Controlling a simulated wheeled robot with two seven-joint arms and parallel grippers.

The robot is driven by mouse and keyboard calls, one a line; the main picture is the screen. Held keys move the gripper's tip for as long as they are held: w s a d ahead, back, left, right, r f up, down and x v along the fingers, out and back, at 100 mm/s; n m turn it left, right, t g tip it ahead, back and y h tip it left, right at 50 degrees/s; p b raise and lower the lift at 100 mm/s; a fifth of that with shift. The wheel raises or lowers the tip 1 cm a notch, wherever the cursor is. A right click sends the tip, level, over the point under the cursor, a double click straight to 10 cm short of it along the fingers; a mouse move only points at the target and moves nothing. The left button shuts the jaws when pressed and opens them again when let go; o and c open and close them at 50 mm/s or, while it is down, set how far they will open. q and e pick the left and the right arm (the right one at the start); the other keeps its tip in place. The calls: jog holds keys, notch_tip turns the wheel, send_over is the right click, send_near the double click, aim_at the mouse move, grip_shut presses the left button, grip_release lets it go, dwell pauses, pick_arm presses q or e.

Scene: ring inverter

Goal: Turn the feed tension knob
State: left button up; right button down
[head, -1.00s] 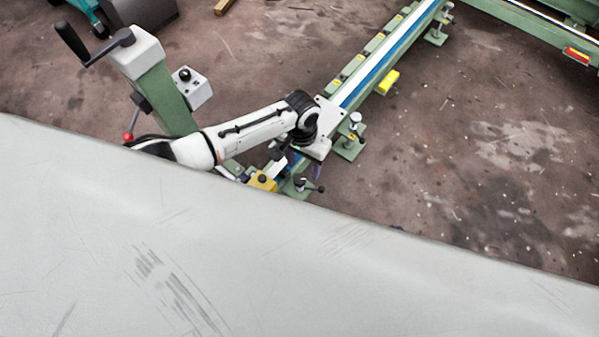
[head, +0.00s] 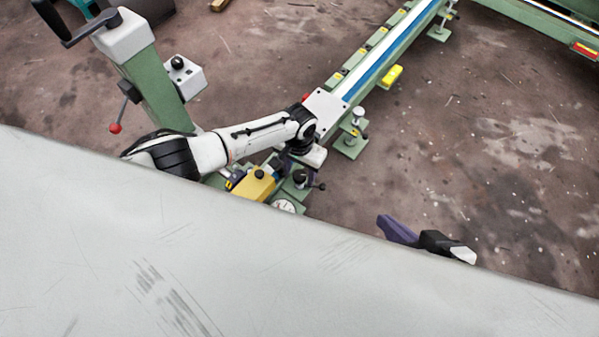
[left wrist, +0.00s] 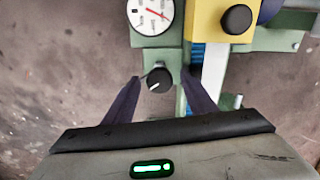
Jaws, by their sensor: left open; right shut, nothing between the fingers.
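In the left wrist view, a round black knob with a white pointer mark (left wrist: 158,80) sits on a green block just below a white dial gauge (left wrist: 150,16). My left gripper (left wrist: 161,76) is open. Its two purple fingers stand on either side of the knob in this view, with gaps; I see no clear contact. In the head view, my left gripper (head: 287,166) points down at the machine near the yellow block (head: 253,188), its fingertips partly hidden. My right gripper (head: 398,230) is shut and empty, over the floor beyond the grey panel edge.
A large grey panel (head: 200,260) fills the foreground. A green post with a crank (head: 125,38) and a white control box (head: 185,78) stand at left. A green rail (head: 390,50) runs to the upper right. A black-topped yellow block (left wrist: 208,20) adjoins the gauge. Floor at right is clear.

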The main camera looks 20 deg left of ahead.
pick_arm(q)
jog(key=c, duration=1)
jog(key=shift+m, duration=0.4)
jog(key=shift+c, duration=0.2)
jog(key=shift+m, duration=0.4)
pick_arm(e)
jog(key=shift+d+f, duration=0.15)
jog(key=shift+f, duration=0.05)
pick_arm(q)
jog(key=o, duration=1)
jog(key=shift+o, duration=0.2)
